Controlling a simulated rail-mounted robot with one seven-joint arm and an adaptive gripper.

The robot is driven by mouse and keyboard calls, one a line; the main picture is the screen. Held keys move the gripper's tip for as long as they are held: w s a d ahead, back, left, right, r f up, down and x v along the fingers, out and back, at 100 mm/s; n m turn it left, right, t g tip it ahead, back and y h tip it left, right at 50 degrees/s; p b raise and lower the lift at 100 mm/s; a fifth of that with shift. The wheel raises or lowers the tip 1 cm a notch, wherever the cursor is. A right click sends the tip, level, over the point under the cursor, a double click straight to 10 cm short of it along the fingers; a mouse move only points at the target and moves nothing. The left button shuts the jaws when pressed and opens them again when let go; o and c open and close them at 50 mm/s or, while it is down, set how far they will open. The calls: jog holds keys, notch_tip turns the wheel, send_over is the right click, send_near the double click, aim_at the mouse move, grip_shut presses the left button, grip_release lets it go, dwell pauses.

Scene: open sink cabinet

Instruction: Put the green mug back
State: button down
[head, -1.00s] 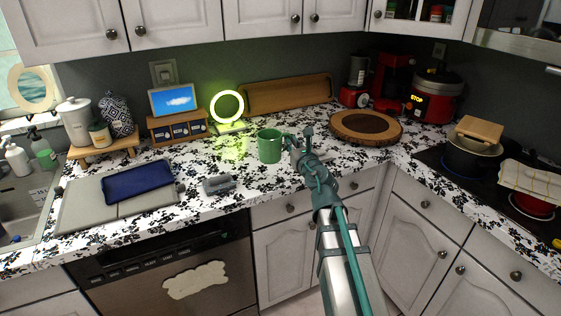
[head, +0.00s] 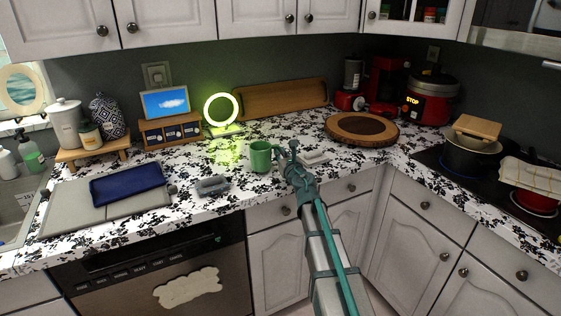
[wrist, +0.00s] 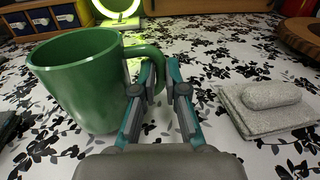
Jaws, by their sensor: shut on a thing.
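The green mug (head: 261,156) is upright at the middle of the counter, left of my gripper in the head view. It also fills the left of the wrist view (wrist: 82,85), with its handle to the right. My gripper (head: 287,150) is shut on the mug's handle; in the wrist view its fingers (wrist: 160,72) are at the handle, with a narrow gap showing between them. I cannot tell whether the mug's base touches the counter.
A folded cloth with a grey-white roll (wrist: 268,98) lies just right of my gripper. A grey object (head: 211,186) lies to the mug's front left. A lit ring lamp (head: 237,103), a wooden tray (head: 280,99) and a round wooden board (head: 388,138) stand behind.

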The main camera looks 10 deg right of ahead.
jog(key=shift+f, duration=0.65)
jog(key=shift+f, duration=0.15)
jog(key=c, duration=1.2)
grip_release()
jog(key=shift+r, duration=0.25)
jog(key=s, duration=0.4)
jog(key=s+d, duration=0.1)
jog(key=s, duration=0.7)
jog(key=shift+d+f, duration=0.1)
jog(key=shift+d, duration=0.3)
